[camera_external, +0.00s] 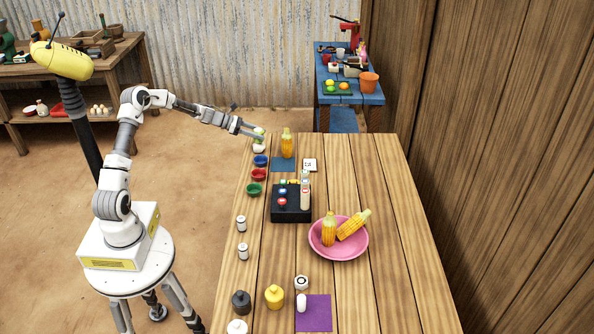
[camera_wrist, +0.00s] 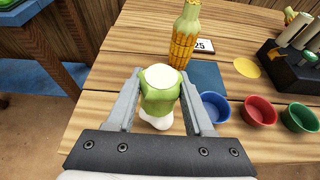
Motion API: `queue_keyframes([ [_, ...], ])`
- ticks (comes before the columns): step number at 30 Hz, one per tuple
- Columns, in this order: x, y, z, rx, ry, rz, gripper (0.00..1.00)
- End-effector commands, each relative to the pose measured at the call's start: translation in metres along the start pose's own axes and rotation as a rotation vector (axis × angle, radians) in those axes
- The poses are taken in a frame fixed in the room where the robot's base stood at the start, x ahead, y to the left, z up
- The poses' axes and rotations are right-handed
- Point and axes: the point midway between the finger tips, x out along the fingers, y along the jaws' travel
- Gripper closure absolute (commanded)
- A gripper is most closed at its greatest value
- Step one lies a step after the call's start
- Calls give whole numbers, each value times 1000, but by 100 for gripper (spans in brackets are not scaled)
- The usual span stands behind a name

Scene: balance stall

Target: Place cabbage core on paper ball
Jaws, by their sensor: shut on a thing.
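The cabbage core (camera_wrist: 160,95), green with a pale flat top, is upright between the fingers of my gripper (camera_wrist: 161,84), which is shut on it. In the outside view the core (camera_external: 259,132) shows at the far left corner of the table, at the tip of my gripper (camera_external: 256,135). The white paper ball (camera_wrist: 157,122) is directly below the core, partly hidden by it. In the outside view the paper ball (camera_external: 258,149) sits on the table right under the core. I cannot tell whether the two touch.
A corn cob (camera_external: 287,144) stands upright close by, at the back of a blue mat (camera_external: 283,166). Blue (camera_external: 260,161), red (camera_external: 258,174) and green (camera_external: 254,189) bowls line the left edge. A black box (camera_external: 291,214) and a pink bowl (camera_external: 338,250) with corn stand nearer.

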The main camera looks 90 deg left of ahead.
Motion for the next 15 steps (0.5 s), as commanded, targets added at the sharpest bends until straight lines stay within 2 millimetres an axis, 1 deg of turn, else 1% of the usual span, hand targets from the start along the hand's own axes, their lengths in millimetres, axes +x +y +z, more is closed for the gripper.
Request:
queue_keyframes([
  [7,2,0,-4,0,0,0,100],
  [8,2,0,-3,0,0,0,44],
  [12,1,0,-3,0,0,0,19],
  [15,1,0,-3,0,0,0,18],
])
